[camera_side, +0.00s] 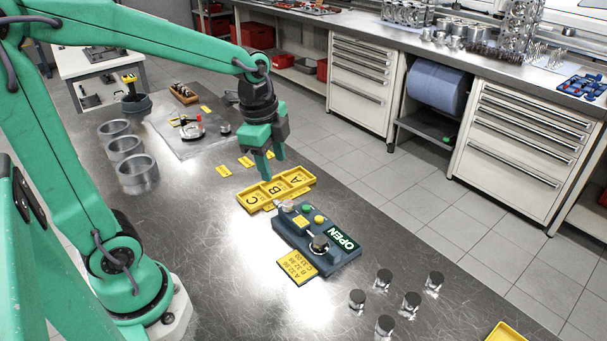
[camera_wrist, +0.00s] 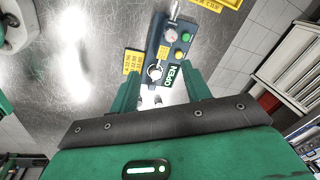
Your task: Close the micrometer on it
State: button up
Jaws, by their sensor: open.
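The micrometer station (camera_side: 290,238) is a dark blue block on the bench, with a lit sign reading OPEN (camera_side: 343,239). It carries a green button (camera_side: 304,208), a yellow button (camera_side: 319,219) and a silver spindle at its far left end. A round metal piece with a dark top (camera_side: 319,243) sits on it near the sign. The wrist view shows the station (camera_wrist: 165,48), green button (camera_wrist: 171,35) and round piece (camera_wrist: 154,71) ahead of my fingers. My gripper (camera_side: 270,165) is open and empty, raised above the bench behind the station.
A yellow tray (camera_side: 247,202) marked A, B and C lies behind the station. A yellow card (camera_side: 296,271) with figures lies at its front. Several metal cylinders (camera_side: 411,304) stand at front right. Three metal rings (camera_side: 124,148) stand at left. The bench's right edge is close.

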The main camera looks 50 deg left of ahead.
aim_at(288, 203)
jog(key=w+f+m, duration=0.1)
jog(key=f+m, duration=0.1)
jog(key=w+a+f+m+g, duration=0.1)
jog(key=w+f+m, duration=0.1)
jog(key=w+a+f+m+g, duration=0.1)
jog(key=f+m, duration=0.1)
jog(key=shift+w, duration=0.35)
jog(key=shift+f, duration=0.1)
jog(key=shift+d+f, duration=0.1)
jog(key=shift+f, duration=3.75)
jog(key=c, duration=1)
